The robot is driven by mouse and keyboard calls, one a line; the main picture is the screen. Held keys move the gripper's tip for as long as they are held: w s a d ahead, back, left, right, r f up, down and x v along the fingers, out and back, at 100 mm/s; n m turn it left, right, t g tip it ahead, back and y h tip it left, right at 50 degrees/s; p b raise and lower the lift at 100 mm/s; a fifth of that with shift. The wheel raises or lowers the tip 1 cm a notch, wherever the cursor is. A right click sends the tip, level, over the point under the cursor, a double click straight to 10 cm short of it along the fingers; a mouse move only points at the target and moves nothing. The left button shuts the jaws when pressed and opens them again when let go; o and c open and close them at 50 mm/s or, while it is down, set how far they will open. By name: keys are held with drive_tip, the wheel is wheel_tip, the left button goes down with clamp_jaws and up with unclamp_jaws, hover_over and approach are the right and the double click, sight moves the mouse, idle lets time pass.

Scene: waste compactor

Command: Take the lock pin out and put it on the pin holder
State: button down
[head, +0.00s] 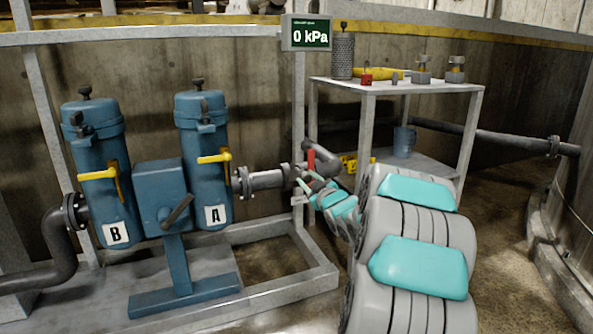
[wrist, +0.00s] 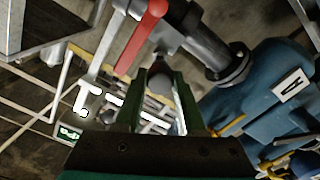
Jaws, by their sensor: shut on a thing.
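My gripper (head: 307,184) is at the right end of the grey pipe, just below the red valve handle (head: 311,160). In the wrist view my gripper (wrist: 160,88) has its two fingers on either side of a dark round knob, which looks like the head of the lock pin (wrist: 160,78). It is shut on that knob. The red handle (wrist: 142,38) stands just beyond the fingertips. The pin's shaft is hidden, so I cannot tell whether it is still seated. I cannot make out the pin holder for certain.
Blue filter housings B (head: 97,190) and A (head: 203,170) stand at left on a grey frame (head: 285,290). A metal shelf (head: 400,86) with small parts and a yellow tool stands behind my arm. The display (head: 308,34) reads 0 kPa.

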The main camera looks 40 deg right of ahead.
drive_tip(key=shift+v, duration=2.25)
